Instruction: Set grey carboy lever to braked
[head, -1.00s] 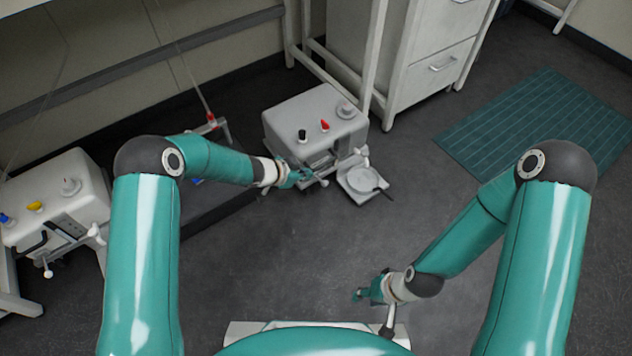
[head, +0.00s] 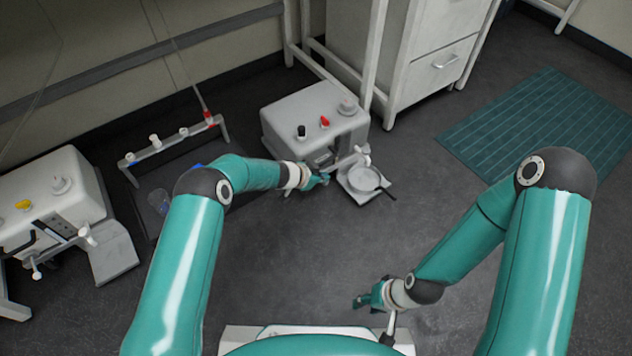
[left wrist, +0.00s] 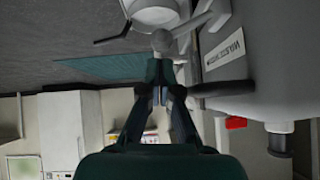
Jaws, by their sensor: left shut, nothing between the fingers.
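A light grey box-shaped unit (head: 293,116) with black and red caps stands on the floor at the centre of the head view. White ball-ended levers are on its front; one ball (head: 364,150) is at its right side. My left gripper (head: 325,180) is shut and empty, close in front of this unit. In the left wrist view, the shut fingertips (left wrist: 160,88) point toward a pale ball end (left wrist: 163,40), with contact unclear. A label plate (left wrist: 225,48) is beside it, its text unreadable. My right gripper (head: 358,301) is low, away from the unit; its finger gap cannot be made out.
A round pan on a pale base (head: 368,194) sits at the unit's right. A similar unit (head: 40,190) with a yellow cap stands at left. A rack (head: 170,143) is between them. A white drawer cabinet (head: 432,60) is behind. The central floor is clear.

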